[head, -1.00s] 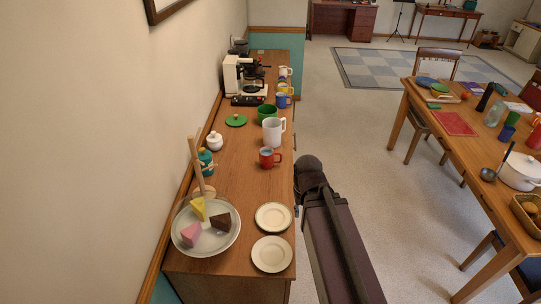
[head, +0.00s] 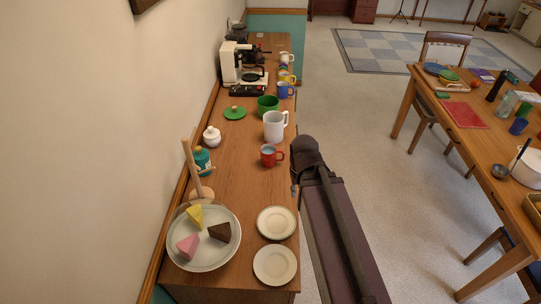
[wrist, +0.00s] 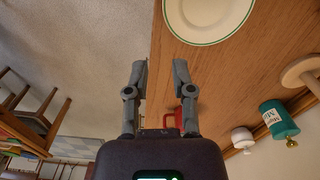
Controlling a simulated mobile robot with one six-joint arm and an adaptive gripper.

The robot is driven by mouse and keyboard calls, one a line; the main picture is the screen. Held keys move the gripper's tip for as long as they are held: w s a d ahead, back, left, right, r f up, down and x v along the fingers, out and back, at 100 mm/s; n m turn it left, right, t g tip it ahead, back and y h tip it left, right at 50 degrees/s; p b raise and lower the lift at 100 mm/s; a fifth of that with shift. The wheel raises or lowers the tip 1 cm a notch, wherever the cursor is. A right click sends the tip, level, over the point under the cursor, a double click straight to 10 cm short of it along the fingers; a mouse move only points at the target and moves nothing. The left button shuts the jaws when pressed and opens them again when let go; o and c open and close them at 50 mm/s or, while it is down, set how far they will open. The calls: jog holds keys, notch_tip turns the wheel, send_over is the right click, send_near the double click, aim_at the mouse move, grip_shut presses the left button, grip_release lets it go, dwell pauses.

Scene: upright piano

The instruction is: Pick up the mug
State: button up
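Several mugs stand along the right side of the long wooden counter (head: 230,165). Nearest is a small red mug (head: 268,155) with its handle to the right. Behind it stands a taller white mug (head: 274,127), and farther back are a blue mug (head: 284,91) and a yellow mug (head: 286,80). My gripper (wrist: 160,68) is open and empty in the wrist view, over the counter's edge. A red piece (wrist: 171,121), which looks like part of the red mug, shows beyond the fingers, partly hidden. My arm stands beside the counter's right edge in the head view.
Two white plates (head: 275,222) lie at the near right of the counter. A large plate with cake slices (head: 217,262) and a wooden stand (head: 200,192) are near the wall.

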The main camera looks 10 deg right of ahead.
jog(key=t, duration=0.5)
send_over(273, 156)
jog(key=s+d, duration=0.4)
jog(key=shift+r+m+b, duration=0.25)
jog(key=shift+m+b, duration=0.05)
jog(key=shift+b, duration=0.15)
jog(key=shift+f, duration=0.1)
jog(key=b+x, duration=0.7)
jog(key=shift+d+f, duration=0.15)
jog(key=shift+f, duration=0.2)
jog(key=shift+w+f+b, duration=0.15)
jog(key=shift+f+b, duration=0.25)
jog(key=shift+b, duration=0.1)
jog(key=shift+f, duration=0.15)
jog(key=shift+d+b+x, duration=0.2)
jog(key=shift+b+x, duration=2.1)
jog(key=shift+x, duration=0.1)
jog(key=shift+w, duration=0.15)
